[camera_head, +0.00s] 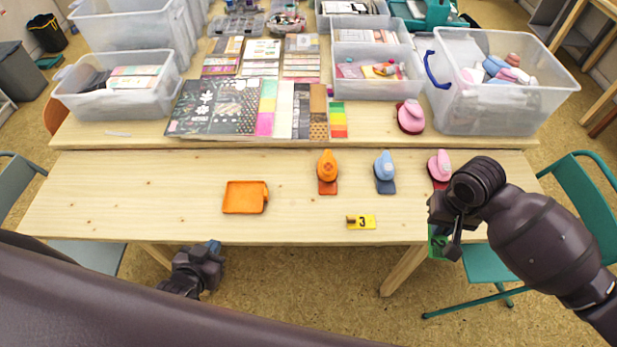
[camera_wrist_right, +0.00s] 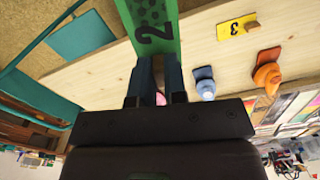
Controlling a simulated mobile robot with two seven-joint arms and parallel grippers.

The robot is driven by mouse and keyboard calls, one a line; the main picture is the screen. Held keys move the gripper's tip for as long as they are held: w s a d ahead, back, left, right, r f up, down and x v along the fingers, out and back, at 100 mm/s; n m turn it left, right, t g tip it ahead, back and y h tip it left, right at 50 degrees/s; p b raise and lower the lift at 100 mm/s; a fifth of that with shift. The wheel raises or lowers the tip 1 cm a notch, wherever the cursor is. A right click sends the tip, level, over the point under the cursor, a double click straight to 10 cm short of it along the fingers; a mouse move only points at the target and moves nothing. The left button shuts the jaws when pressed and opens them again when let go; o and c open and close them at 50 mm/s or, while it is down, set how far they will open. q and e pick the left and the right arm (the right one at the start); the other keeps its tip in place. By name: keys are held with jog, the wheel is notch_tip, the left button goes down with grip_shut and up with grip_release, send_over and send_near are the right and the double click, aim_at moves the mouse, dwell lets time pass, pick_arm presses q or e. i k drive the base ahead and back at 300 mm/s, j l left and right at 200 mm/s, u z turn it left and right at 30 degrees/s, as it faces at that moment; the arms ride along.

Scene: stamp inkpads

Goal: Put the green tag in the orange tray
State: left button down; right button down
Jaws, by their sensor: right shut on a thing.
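The green tag (camera_head: 437,244), marked with a black 2, is held in my right gripper (camera_head: 446,225) just off the table's front edge at the right. In the right wrist view the tag (camera_wrist_right: 152,36) sticks out between the fingers of the right gripper (camera_wrist_right: 155,82), which are shut on it. The orange tray (camera_head: 240,199) lies on the table, left of the middle, and looks empty. My left gripper (camera_head: 211,250) hangs low in front of the table's front edge; whether its fingers are open is too small to tell.
A yellow tag (camera_head: 367,222) marked 3 lies near the front edge between tray and right gripper. Orange (camera_head: 327,172), blue (camera_head: 384,172) and pink (camera_head: 440,167) stamps stand behind. Bins and papers fill the raised back. The table left of the tray is clear.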

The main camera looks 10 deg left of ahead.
aim_at(246, 190)
jog(key=k+j+u, duration=0.1)
jog(key=j, duration=1.45)
jog(key=k+j+u, duration=0.15)
jog(key=j, duration=1.45)
